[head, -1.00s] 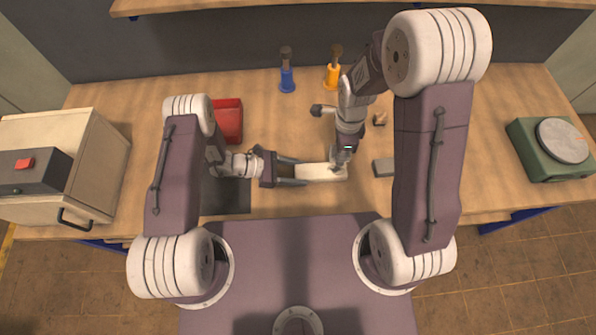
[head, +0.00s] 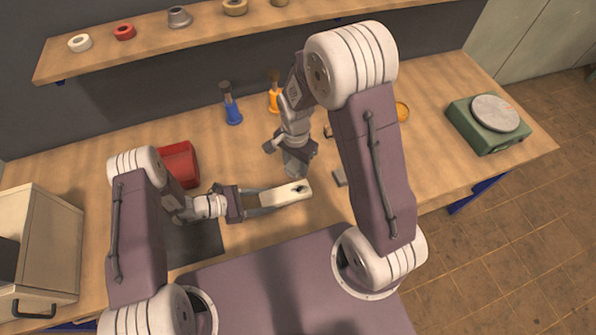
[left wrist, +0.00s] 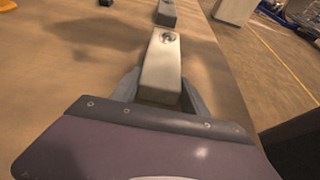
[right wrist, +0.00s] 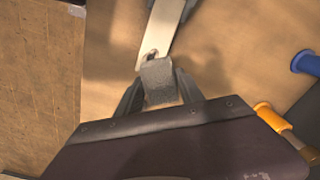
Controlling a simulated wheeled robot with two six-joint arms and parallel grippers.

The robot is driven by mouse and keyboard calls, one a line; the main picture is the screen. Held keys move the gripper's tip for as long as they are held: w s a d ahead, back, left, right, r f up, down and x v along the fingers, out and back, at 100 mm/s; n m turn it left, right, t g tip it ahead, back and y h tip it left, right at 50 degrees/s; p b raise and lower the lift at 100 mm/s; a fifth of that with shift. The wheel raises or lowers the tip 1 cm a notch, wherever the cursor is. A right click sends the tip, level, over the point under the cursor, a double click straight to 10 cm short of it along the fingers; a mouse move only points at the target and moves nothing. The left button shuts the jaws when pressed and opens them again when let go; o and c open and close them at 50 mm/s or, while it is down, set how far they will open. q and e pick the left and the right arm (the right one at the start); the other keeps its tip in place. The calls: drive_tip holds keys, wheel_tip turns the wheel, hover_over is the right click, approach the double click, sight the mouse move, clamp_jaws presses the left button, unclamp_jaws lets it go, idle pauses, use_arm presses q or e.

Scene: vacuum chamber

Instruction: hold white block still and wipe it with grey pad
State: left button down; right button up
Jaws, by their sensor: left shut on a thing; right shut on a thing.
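The white block (head: 280,196) lies flat near the table's front edge, with a dark mark (head: 301,188) on its right end. My left gripper (head: 266,201) is shut on the block's left part, one finger along each side; the left wrist view shows the block (left wrist: 160,62) between the fingers. My right gripper (head: 296,167) is shut on the grey pad, just beyond the block's marked end. The pad (right wrist: 159,80) shows clearly in the right wrist view, close to the mark; I cannot tell whether it touches the block.
A separate grey block (head: 340,177) lies to the right of the white block. A red bin (head: 179,163), a blue-based tool (head: 232,108) and an orange-based one (head: 274,95) stand farther back. A green scale (head: 487,122) is at the far right.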

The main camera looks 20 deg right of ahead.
drive_tip(key=shift+w+f+n, duration=0.15)
drive_tip(key=shift+w+n, duration=0.25)
drive_tip(key=shift+n, duration=0.3)
drive_tip(key=shift+w+f, duration=0.3)
drive_tip(key=shift+f, duration=0.15)
drive_tip(key=shift+s+f, duration=0.1)
